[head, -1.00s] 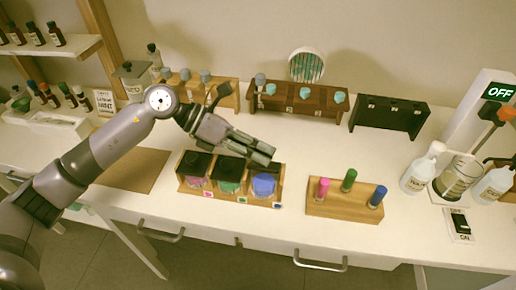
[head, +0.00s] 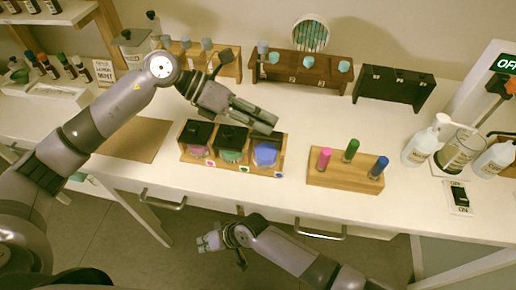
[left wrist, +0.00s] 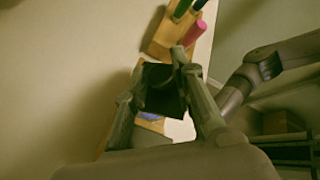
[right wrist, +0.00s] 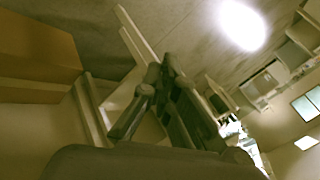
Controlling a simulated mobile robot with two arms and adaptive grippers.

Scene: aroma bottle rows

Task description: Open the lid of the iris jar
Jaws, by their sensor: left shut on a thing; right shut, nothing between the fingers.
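Three glass jars with pink (head: 198,151), green (head: 231,157) and blue (head: 265,155) contents stand in a wooden rack (head: 216,169). The pink and green jars have black lids on. Their labels are too small to read, so I cannot tell the iris jar by name. My left gripper (head: 268,121) is above the blue jar, shut on its black lid (left wrist: 163,90). In the left wrist view the square lid sits between the fingers, with blue just beyond it. How far the lid is raised is unclear. My right gripper (head: 205,242) is shut and empty, low in front of the table.
A wooden block (head: 345,180) with pink, green and blue sticks stands right of the rack. Wooden and black racks line the back. Pump bottles (head: 419,147) and a switch (head: 459,197) are at the right. The tabletop behind the jar rack is mostly clear.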

